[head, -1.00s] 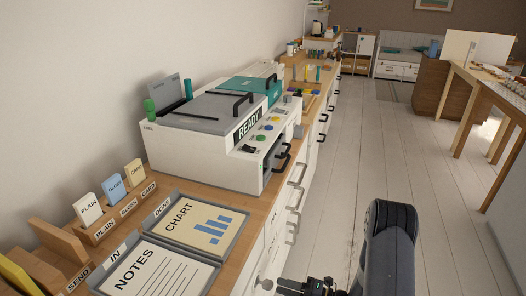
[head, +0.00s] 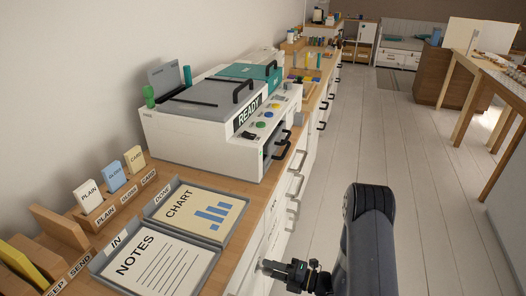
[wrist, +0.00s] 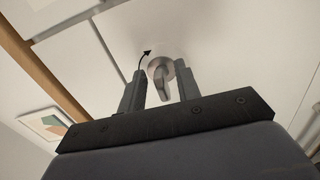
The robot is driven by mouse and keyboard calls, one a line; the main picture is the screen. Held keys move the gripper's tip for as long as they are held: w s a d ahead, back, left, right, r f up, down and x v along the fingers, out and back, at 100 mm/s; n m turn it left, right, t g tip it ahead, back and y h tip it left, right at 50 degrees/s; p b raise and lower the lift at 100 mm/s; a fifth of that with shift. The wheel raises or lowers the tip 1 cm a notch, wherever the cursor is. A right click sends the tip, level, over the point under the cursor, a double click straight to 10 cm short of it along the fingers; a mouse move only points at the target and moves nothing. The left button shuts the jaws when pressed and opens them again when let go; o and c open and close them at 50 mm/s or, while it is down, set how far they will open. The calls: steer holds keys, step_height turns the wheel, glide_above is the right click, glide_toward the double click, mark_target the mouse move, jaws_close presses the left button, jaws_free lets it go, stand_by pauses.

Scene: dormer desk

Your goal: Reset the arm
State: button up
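My gripper (head: 283,270) is at the bottom of the head view, low beside the white cabinet front. In the wrist view its two grey fingers (wrist: 158,88) stand apart, with nothing clamped between them. A round metal knob with a short lever (wrist: 161,72) sits on the white panel ahead, framed by the fingertips. Gaps show on both sides of it. A small black curved arrow (wrist: 146,54) is marked on the panel beside the knob. In the head view the fingers and knob overlap, so contact there is unclear.
The white machine marked READY (head: 210,135) stands on the wooden counter. The NOTES tray (head: 100,262) and CHART tray (head: 238,222) lie in front of it. Black and grey handles (head: 294,185) stick out from the cabinet fronts. The floor (head: 350,130) to the right is clear.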

steer(key=shift+w+a, duration=0.2)
steer(key=shift+a, duration=0.25)
steer(key=n+b, duration=0.1)
steer(key=n, duration=0.3)
steer(key=shift+r+n+b, duration=0.1)
steer(key=shift+n+b, duration=0.2)
steer(key=n+b, duration=0.1)
steer(key=n, duration=0.1)
steer(key=n+b, duration=0.1)
steer(key=n, duration=0.2)
steer(key=shift+s+r, duration=0.1)
steer(key=shift+s, duration=0.1)
steer(key=n+b, duration=0.1)
steer(key=n, duration=0.2)
steer(key=n+b, duration=0.2)
steer(key=n, duration=0.1)
steer(key=shift+s+r+b, duration=0.1)
steer(key=shift+s+b, duration=0.1)
steer(key=shift+b, duration=0.1)
steer(key=shift+a+n+b, duration=0.1)
steer(key=shift+n+b, duration=0.5)
steer(key=shift+n, duration=0.4)
steer(key=shift+s+r+n, duration=0.1)
steer(key=shift+n, duration=0.2)
steer(key=shift+r, duration=0.1)
